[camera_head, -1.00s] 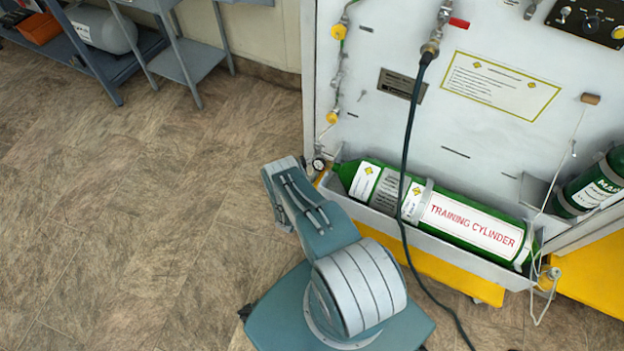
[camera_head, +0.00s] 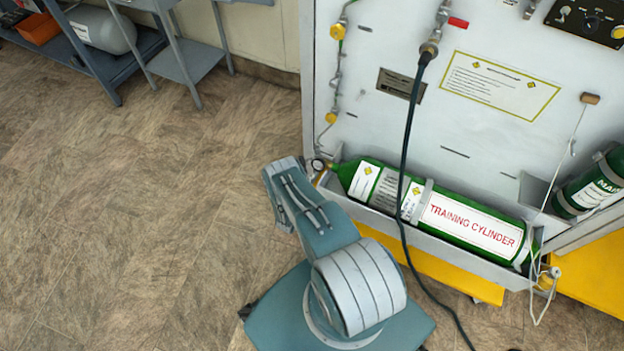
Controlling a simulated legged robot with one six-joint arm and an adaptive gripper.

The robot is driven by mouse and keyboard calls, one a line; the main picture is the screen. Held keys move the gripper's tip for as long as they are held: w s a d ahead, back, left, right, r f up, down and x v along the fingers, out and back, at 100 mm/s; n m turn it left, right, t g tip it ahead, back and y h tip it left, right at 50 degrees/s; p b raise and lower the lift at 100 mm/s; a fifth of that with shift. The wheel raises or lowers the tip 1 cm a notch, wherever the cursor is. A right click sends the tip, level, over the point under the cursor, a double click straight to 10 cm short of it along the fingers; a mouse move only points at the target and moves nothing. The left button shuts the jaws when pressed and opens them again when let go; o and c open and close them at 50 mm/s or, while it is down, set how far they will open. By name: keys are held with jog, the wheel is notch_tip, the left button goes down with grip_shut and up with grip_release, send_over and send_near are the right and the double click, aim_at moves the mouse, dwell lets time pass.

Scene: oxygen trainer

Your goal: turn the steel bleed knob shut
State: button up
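I cannot pick out the steel bleed knob for certain; it may be hidden or too small to tell. A green cylinder (camera_head: 475,228) labelled "TRAINING CYLINDER" lies tilted in a grey tray at the foot of the white panel. A small round gauge (camera_head: 317,165) and brass fittings (camera_head: 325,178) sit at the cylinder's left end. My arm reaches from the bottom of the picture up towards that end, and its upper part stops just left of the gauge. My gripper does not show; my own arm seems to hide it.
The white panel (camera_head: 450,125) carries a thin pipe with yellow knobs (camera_head: 331,118) and a red-handled valve (camera_head: 458,22). A black hose (camera_head: 405,160) hangs in front of the cylinder to the floor. Shelving (camera_head: 75,50) stands at upper left. The floor (camera_head: 130,210) at left is clear.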

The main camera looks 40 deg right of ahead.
jog(key=shift+w+r, duration=0.1)
jog(key=shift+a, duration=0.25)
jog(key=v, duration=1.1)
jog(key=shift+s+a, duration=0.2)
jog(key=shift+a, duration=0.05)
jog(key=shift+w, duration=0.1)
